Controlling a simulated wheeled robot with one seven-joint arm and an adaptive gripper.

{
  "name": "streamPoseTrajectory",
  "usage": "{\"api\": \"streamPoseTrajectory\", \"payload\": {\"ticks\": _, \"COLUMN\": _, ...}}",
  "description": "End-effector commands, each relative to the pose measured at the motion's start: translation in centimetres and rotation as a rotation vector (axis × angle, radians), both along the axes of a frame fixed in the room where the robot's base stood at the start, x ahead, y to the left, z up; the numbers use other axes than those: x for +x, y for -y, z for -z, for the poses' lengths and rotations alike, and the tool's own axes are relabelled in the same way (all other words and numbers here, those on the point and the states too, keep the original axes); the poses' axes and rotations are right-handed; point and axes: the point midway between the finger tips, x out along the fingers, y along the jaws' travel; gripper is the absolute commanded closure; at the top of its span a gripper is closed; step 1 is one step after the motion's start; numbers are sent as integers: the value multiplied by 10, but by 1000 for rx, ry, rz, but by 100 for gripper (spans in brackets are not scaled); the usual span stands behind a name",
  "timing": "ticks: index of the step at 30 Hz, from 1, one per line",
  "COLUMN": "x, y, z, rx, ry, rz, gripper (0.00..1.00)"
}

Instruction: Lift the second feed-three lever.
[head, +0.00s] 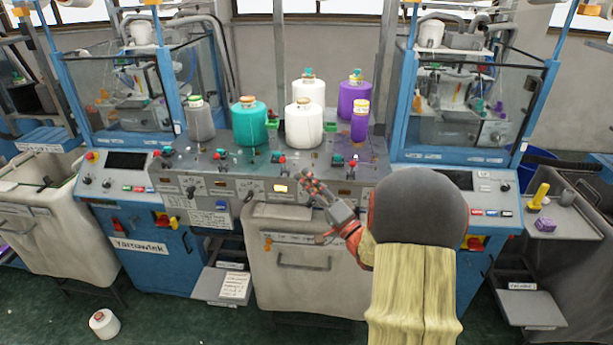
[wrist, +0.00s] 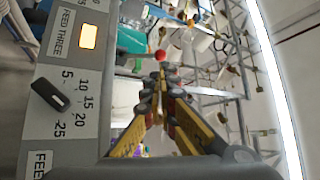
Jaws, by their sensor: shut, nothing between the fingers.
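The FEED THREE label (wrist: 61,32) is on the grey panel at the left of the wrist view, beside a lit yellow lamp (wrist: 89,37). The lamp also shows in the head view (head: 280,188). A lever with a red ball knob (wrist: 160,56) is just beyond my fingertips in the wrist view. I cannot tell if they touch it. My gripper (wrist: 160,84) is shut and empty, its fingertips together. In the head view my gripper (head: 306,180) is in front of the console, right of the lamp. A red-knobbed lever (head: 282,159) stands above the lamp; its neighbours are small and unclear.
A black dial (wrist: 49,95) with a numbered scale is on the panel.

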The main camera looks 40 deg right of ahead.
Motion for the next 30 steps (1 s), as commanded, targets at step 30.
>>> {"api": "streamPoseTrajectory", "payload": {"ticks": 30, "x": -76, "y": 2, "z": 41, "rx": -52, "ry": -19, "rz": 24, "gripper": 100}}
